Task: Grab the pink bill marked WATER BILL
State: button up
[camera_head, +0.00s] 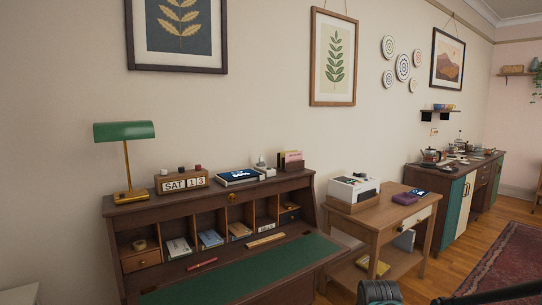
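I cannot make out a pink bill marked WATER BILL. The dark wooden writing desk (120,223) has a row of pigeonholes with papers in them. One holds a whitish stack (179,248), one bluish papers (211,239), and one a pale stack (240,230). Any print on them is too small to read. Dark parts at the bottom right edge look like my own arm. My gripper's fingers do not show.
A green lamp (124,131) and calendar block (181,182) stand on top. A side table (372,224) with a white machine stands right; wooden floor shows beyond.

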aim_at(290, 157)
jog(key=i+l+u, duration=0.25)
jog(key=l+u, duration=0.1)
jog(key=u, duration=0.3)
jog(key=l+u, duration=0.1)
jog(key=u, duration=0.3)
jog(key=l+u, duration=0.15)
jog(key=u, duration=0.25)
jog(key=l+u, duration=0.1)
jog(key=u, duration=0.3)
jog(key=i+l, duration=0.05)
